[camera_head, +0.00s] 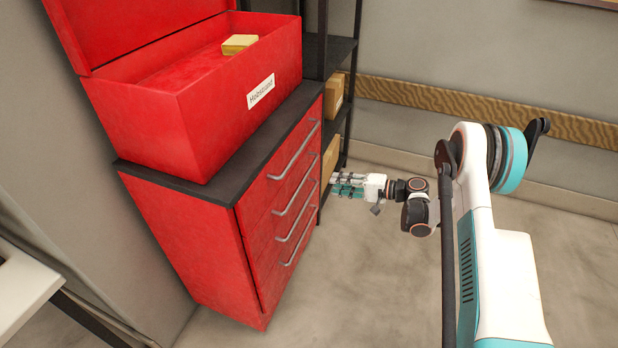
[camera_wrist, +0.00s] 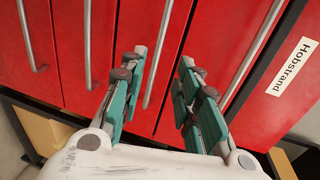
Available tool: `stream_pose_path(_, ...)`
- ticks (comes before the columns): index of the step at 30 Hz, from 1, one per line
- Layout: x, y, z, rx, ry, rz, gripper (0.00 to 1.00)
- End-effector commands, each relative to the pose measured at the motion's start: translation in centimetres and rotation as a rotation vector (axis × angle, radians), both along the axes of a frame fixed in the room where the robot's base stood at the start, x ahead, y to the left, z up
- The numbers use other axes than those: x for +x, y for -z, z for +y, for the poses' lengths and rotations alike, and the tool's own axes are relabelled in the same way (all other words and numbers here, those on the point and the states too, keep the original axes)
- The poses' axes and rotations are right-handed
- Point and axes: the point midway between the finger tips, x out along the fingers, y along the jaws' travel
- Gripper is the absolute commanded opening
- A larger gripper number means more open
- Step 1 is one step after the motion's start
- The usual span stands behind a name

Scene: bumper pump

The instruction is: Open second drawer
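The red drawer cabinet (camera_head: 258,225) has a column of drawers with silver bar handles. The second drawer from the top, with its handle (camera_head: 297,190), is shut flush with the others. My gripper (camera_head: 335,185) is in front of the cabinet, pointing at its face. In the wrist view my gripper (camera_wrist: 161,63) is open, with teal fingers apart. The second handle (camera_wrist: 157,55) runs between the fingertips, nearer the left finger. I cannot tell whether a finger touches it. Nothing is gripped.
An open red box (camera_head: 235,105) labelled Hobstrand stands on the cabinet's dark top, with a yellow block (camera_head: 239,44) in it. A dark shelf rack (camera_head: 340,60) with cardboard boxes stands behind. Floor to the cabinet's right is clear.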

Motion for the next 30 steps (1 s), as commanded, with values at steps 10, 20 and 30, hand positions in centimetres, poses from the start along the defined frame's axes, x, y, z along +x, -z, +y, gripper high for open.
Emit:
stream_pose_path(10,1.1,1.2,3.5,0.006,-0.004,-0.001,0.30)
stream_pose_path(20,3.3,2.5,9.3,0.005,-0.004,0.000,0.30)
stream_pose_path(30,4.5,3.0,12.5,0.005,-0.002,0.000,0.30)
